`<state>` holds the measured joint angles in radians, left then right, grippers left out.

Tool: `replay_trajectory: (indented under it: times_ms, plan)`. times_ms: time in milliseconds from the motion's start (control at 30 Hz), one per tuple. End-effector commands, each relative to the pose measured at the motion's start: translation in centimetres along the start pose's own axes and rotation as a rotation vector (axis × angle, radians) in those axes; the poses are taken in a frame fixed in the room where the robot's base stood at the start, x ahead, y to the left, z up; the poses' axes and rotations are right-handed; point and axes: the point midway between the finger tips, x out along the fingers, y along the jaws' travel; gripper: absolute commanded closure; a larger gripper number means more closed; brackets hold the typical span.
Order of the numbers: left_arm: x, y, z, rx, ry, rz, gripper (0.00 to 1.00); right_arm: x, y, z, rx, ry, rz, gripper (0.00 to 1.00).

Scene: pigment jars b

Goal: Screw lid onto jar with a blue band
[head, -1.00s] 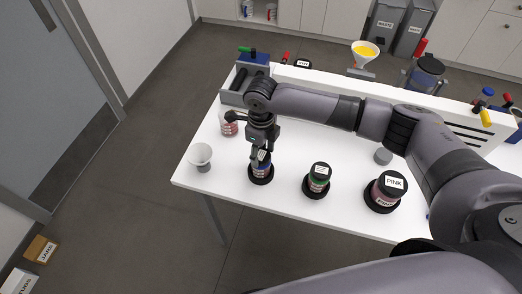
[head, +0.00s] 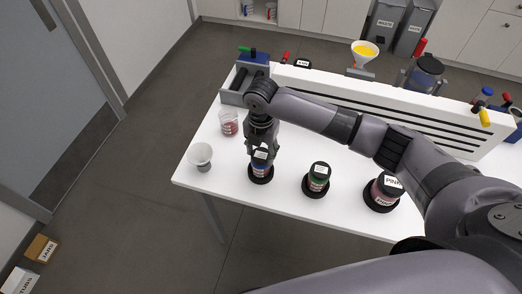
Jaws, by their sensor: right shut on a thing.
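The jar with a blue band (head: 261,171) stands upright in a black round holder (head: 262,180) near the front left of the white table. A black lid with a white label (head: 261,156) is at its mouth; I cannot tell how far it is threaded. My right gripper (head: 262,150) points down from above and is shut on this lid, its fingers partly hidden by the wrist. My left gripper is not in view.
A green-banded jar (head: 317,178) and a larger pink jar (head: 384,191) stand to the right. A white cup (head: 200,156) and a clear cup with red contents (head: 229,123) stand to the left. A slotted white rack (head: 400,118) runs behind.

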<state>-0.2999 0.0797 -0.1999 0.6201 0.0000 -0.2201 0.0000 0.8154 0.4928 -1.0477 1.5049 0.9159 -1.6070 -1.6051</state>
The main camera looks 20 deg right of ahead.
Motion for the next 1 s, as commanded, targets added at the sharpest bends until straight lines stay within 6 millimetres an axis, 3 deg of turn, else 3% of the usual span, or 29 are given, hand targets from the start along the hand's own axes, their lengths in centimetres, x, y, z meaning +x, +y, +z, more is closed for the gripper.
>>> replay_trajectory:
  times_ms: [300, 333, 500, 667, 1000]
  plan:
    - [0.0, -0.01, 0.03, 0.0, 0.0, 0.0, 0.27, -0.01, 0.05, 0.0, 0.073, -0.001, 0.002, 0.96]
    - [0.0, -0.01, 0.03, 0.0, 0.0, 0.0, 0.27, -0.01, 0.05, 0.0, 0.073, -0.001, 0.002, 0.51]
    - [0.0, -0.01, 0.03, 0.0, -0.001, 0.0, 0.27, -0.01, 0.04, 0.0, 0.071, -0.001, 0.001, 0.4]
    - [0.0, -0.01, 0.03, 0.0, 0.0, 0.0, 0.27, -0.02, 0.03, 0.01, 0.071, -0.001, 0.001, 0.29]
    - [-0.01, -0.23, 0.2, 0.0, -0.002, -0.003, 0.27, -0.26, 0.04, 0.05, 0.07, -0.001, 0.002, 0.29]
